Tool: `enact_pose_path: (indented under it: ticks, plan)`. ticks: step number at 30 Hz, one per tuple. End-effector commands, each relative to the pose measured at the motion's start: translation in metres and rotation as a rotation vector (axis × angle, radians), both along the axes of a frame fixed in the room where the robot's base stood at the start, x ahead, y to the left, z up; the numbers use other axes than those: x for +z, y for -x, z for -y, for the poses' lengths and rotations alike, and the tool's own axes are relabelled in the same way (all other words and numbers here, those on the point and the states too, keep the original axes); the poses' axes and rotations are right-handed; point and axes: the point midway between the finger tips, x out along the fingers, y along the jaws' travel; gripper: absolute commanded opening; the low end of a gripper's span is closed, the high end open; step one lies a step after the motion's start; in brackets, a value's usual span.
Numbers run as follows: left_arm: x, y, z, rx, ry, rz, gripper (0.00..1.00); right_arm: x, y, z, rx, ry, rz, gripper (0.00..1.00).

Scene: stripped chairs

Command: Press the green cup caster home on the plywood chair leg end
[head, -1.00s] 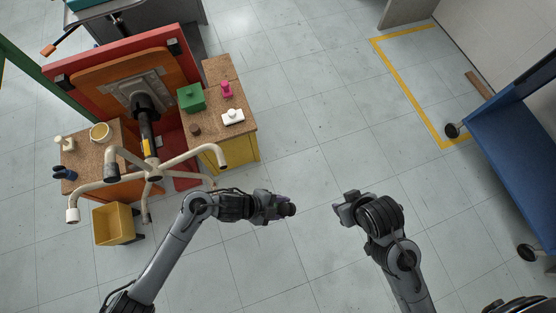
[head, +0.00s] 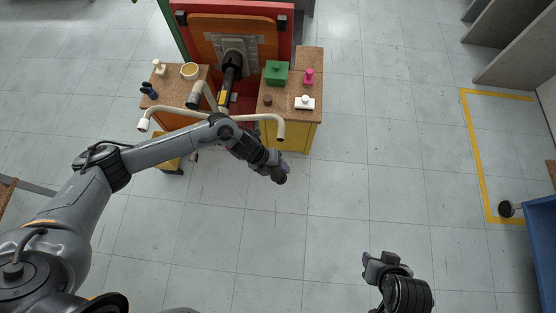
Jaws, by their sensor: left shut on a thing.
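The plywood chair is tipped, its orange seat (head: 205,24) against a red panel and its cream star-base legs (head: 268,117) reaching toward me. One bare leg end (head: 281,138) hangs at the right; another leg end (head: 143,125) is at the left. My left gripper (head: 277,168) is below and apart from the right leg end, shut on a small dark thing (head: 281,179) with a purple patch beside it. I cannot tell whether this is the caster; no green shows on it. My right gripper (head: 374,262) is over bare floor at the lower right; its jaws are unclear.
The right bench top (head: 309,62) carries a green box (head: 277,76), a pink piece (head: 308,77), a white block (head: 305,103) and a brown knob (head: 267,100). The left bench holds a cream bowl (head: 190,71). My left forearm hides some legs.

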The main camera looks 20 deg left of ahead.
Motion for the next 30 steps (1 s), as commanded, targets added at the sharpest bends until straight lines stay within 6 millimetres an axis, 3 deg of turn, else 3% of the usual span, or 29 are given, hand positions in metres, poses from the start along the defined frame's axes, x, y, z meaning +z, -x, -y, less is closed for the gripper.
enact_pose_path:
  ticks: [17,30]
  plan:
    - [0.002,-0.003,-0.002,-0.002,-0.006,0.024,0.0,-0.001,0.004,0.0,0.0,0.0,-0.01,0.43]
    - [0.0,-0.034,-0.011,-0.002,-0.005,0.025,0.0,-0.017,0.003,0.001,0.002,0.003,-0.009,0.43]
